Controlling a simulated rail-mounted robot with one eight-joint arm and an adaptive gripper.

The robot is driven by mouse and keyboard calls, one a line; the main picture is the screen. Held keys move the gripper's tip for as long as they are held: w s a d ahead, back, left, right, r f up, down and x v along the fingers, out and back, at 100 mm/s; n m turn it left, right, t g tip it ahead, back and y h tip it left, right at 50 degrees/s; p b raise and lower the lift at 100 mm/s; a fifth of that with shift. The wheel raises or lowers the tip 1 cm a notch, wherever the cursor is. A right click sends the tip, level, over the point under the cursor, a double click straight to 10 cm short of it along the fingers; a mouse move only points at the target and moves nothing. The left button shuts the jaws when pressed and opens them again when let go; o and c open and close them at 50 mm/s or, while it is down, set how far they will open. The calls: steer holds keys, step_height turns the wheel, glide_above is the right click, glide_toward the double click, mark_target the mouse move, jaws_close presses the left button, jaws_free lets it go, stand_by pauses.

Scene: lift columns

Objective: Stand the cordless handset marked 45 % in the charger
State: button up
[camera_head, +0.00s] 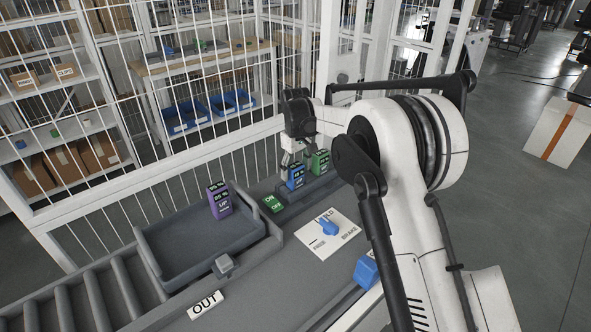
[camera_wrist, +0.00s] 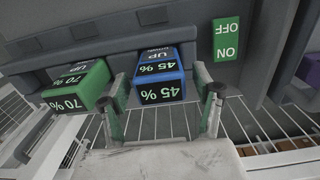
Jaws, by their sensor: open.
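The blue handset marked 45 % (camera_head: 295,178) stands upright in a dark grey base (camera_head: 293,207) that looks like the charger. It also shows in the wrist view (camera_wrist: 161,77), with "UP" on its label. My gripper (camera_head: 298,157) is open above it; in the wrist view its two fingers (camera_wrist: 163,98) lie on either side of the handset's top. I cannot tell whether they touch it. A green handset marked 70 % (camera_wrist: 78,88) stands beside the blue one, close to one finger. How deep the blue handset sits in the base is hidden.
A green ON/OFF label (camera_head: 273,203) lies beside the base. A purple handset (camera_head: 219,200) stands in a grey tray (camera_head: 190,263) at left. A blue knob (camera_head: 328,227) is on a white HOLD/FREE/BRAKE plate (camera_head: 345,238). A white mesh fence runs behind.

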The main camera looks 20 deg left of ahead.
steer(key=shift+r+p, duration=0.4)
step_height(320, 180, up, 12)
steer(key=b, duration=0.1)
